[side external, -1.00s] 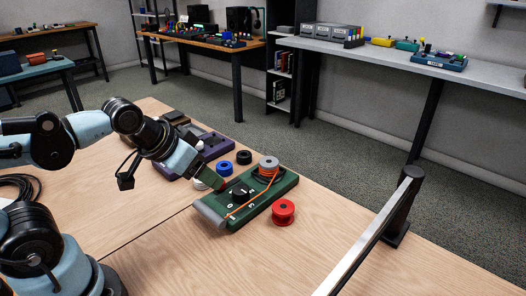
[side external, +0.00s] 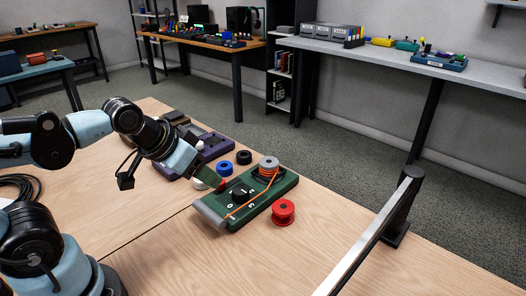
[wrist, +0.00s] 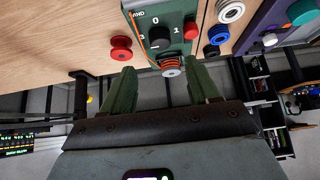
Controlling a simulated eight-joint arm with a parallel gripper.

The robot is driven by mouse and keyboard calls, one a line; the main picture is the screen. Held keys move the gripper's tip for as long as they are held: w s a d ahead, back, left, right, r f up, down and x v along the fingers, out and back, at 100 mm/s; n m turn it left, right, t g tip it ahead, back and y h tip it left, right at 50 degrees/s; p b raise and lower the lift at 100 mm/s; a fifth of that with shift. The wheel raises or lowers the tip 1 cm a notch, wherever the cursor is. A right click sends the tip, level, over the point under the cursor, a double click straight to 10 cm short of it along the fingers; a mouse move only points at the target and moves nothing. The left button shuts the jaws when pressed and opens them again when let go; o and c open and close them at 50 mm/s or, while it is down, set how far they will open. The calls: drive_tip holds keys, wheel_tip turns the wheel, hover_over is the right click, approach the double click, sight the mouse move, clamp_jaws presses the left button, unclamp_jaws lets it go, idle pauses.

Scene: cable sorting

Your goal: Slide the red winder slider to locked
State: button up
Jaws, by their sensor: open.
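The green winder (side external: 262,206) lies on the wooden table with a grey spool (side external: 268,163), an orange cable and a black knob (side external: 240,194). The red winder slider (side external: 221,184) shows at its edge beside my gripper (side external: 212,178). In the wrist view the red slider (wrist: 191,29) sits at the winder's right edge, right of the black knob. My gripper (wrist: 162,72) is open, with its two green fingers apart and nothing between them on the near side of the spool. Contact between a finger and the slider cannot be told.
A red spool (side external: 283,212) stands right of the winder. A blue spool (side external: 224,168) and a black spool (side external: 243,157) stand behind it, near a purple device (side external: 215,146). A metal rail (side external: 370,232) crosses at the right. The table front is clear.

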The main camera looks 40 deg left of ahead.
drive_tip(key=shift+w+a+r, duration=0.1)
drive_tip(key=shift+w+a, duration=0.05)
drive_tip(key=shift+a, duration=0.15)
drive_tip(key=shift+c, duration=1.3)
drive_tip(key=w+a, duration=0.1)
drive_tip(key=a, duration=0.1)
drive_tip(key=w+a+r+m+g, duration=0.1)
drive_tip(key=w+a+m+g, duration=0.1)
drive_tip(key=a, duration=0.1)
drive_tip(key=shift+a+r+h, duration=0.2)
drive_tip(key=shift+a+h, duration=0.1)
drive_tip(key=shift+h, duration=0.1)
drive_tip(key=shift+c, duration=0.3)
drive_tip(key=shift+m+g, duration=0.3)
drive_tip(key=shift+g, duration=0.1)
drive_tip(key=shift+w+a+x, duration=0.1)
drive_tip(key=shift+a+x, duration=0.05)
drive_tip(key=shift+x, duration=2.9)
drive_tip(key=shift+w+a+x, duration=0.1)
drive_tip(key=shift+x, duration=2.95)
drive_tip(key=shift+r, duration=0.15)
clamp_jaws()
